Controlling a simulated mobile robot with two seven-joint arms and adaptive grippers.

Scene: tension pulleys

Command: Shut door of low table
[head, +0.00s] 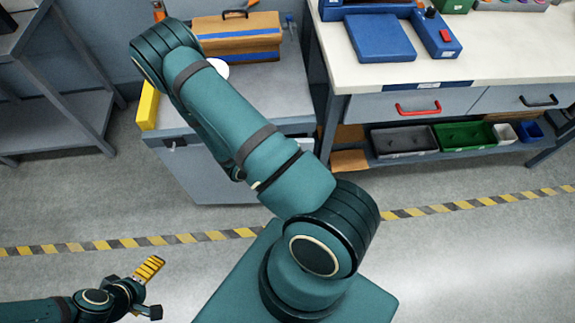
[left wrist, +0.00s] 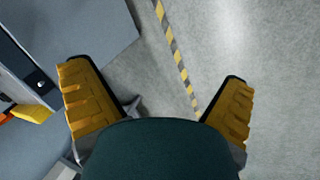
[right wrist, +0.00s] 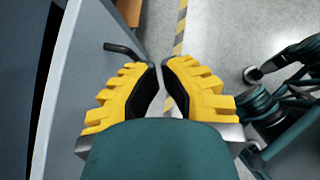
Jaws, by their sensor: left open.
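The low table (head: 270,90) is a grey cabinet left of the workbench in the head view. Its front is partly hidden by my right arm. In the right wrist view its grey door (right wrist: 75,100) stands along the left, with a dark gap beside its edge, so it looks ajar. A black handle (right wrist: 122,48) sticks out from the door. My right gripper (right wrist: 160,66) has its fingertips close together and empty, just beside the door and short of the handle. It is hidden in the head view. My left gripper (head: 152,288) is open and empty above the floor at lower left.
A tan toolbox (head: 238,38) and a yellow item (head: 147,106) are on the low table. The workbench (head: 490,55) with drawers and bins stands to the right, a grey shelf (head: 50,115) to the left. A striped floor line (head: 130,243) crosses clear floor.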

